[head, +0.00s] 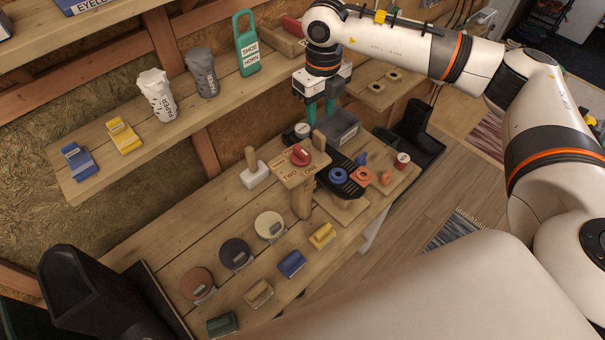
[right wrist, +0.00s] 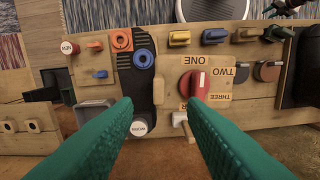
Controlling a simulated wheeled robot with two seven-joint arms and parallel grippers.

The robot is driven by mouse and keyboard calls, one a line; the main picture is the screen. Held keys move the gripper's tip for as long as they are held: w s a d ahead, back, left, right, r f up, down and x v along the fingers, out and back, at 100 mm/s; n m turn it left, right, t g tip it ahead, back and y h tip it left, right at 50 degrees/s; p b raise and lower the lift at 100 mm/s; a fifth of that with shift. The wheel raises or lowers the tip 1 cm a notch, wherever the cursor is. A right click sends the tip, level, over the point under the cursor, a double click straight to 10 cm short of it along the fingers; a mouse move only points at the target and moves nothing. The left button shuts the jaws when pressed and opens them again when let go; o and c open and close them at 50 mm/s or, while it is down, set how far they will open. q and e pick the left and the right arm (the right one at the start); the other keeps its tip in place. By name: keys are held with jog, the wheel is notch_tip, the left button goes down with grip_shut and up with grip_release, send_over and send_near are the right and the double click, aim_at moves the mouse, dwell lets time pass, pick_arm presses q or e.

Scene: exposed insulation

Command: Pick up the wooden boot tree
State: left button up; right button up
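A small light wooden upright piece (head: 318,140), which looks like the boot tree, stands at the heel end of the black sole-shaped board on the bench. In the right wrist view the wooden piece (right wrist: 160,97) shows between my fingertips, beside the red knob. My right gripper (head: 320,112) has green fingers pointing down, apart and empty, above the wooden piece in the head view. In the right wrist view the right gripper (right wrist: 159,106) is wide open. I cannot tell the exact height gap. My left gripper is not in view.
The red knob (head: 301,155) on its numbered board stands close by. A grey block (head: 338,128) and a white-based wooden handle (head: 255,170) flank the spot. A shelf (head: 140,135) runs behind, with a green shoe horn (head: 246,45).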

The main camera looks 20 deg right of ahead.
aim_at(317, 132)
notch_tip(317, 132, down, 3)
jog(key=shift+d+f+p, duration=0.15)
jog(key=shift+p, duration=0.25)
jog(key=shift+w+f, duration=0.15)
jog(key=shift+f, duration=0.1)
jog(key=f+p, duration=0.1)
jog(key=f, duration=0.1)
jog(key=f+p, duration=0.1)
jog(key=f, duration=0.1)
jog(key=shift+w+a+f+p, duration=0.1)
jog(key=shift+a+f+p, duration=0.1)
jog(key=shift+p, duration=0.2)
jog(key=shift+d+f, duration=0.1)
jog(key=shift+f, duration=0.15)
grip_shut()
jog(key=shift+w+r, duration=0.1)
